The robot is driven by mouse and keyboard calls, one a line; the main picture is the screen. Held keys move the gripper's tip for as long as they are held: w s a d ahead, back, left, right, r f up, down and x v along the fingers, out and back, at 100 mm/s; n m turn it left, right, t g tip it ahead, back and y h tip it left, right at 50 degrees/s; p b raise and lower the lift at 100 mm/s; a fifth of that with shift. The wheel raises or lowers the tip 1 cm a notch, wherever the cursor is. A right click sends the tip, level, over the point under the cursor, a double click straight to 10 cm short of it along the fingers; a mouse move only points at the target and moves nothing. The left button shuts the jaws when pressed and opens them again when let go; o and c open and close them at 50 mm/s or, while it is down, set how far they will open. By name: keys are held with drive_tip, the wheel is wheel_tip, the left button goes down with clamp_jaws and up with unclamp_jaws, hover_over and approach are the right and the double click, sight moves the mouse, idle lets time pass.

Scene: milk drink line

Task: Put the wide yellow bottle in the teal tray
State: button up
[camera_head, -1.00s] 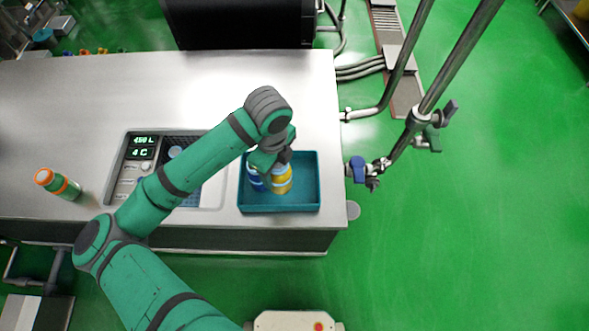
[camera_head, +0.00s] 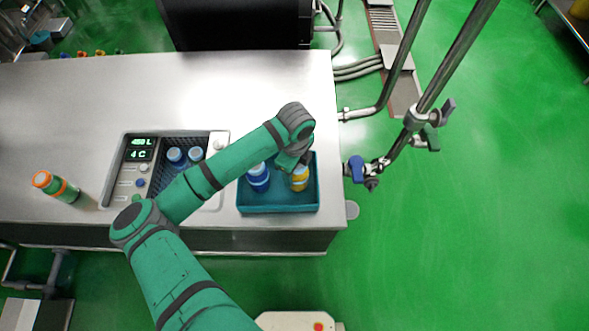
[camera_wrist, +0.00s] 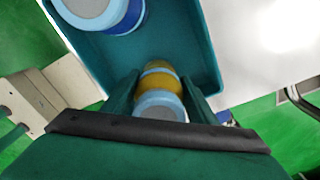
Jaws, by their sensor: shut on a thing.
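The wide yellow bottle (camera_head: 299,180), with a pale blue cap and band, is in the right part of the teal tray (camera_head: 278,209). In the wrist view the yellow bottle (camera_wrist: 160,88) is between the two fingers of my gripper (camera_wrist: 162,90), which is shut on it. The bottle looks upright; whether its base touches the tray floor I cannot tell. In the head view my gripper (camera_head: 291,162) is over the tray's right half and partly hides the bottle. A blue bottle (camera_head: 258,178) stands in the tray's left part, and it also shows in the wrist view (camera_wrist: 112,14).
A cooler well (camera_head: 165,190) with blue bottles is left of the tray, partly behind my arm. A green bottle with an orange cap (camera_head: 57,186) stands at the counter's left. The steel counter (camera_head: 230,85) behind is clear. Pipes (camera_head: 405,140) rise at the right.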

drive_tip(key=shift+f, duration=0.15)
drive_tip(key=o, duration=1.4)
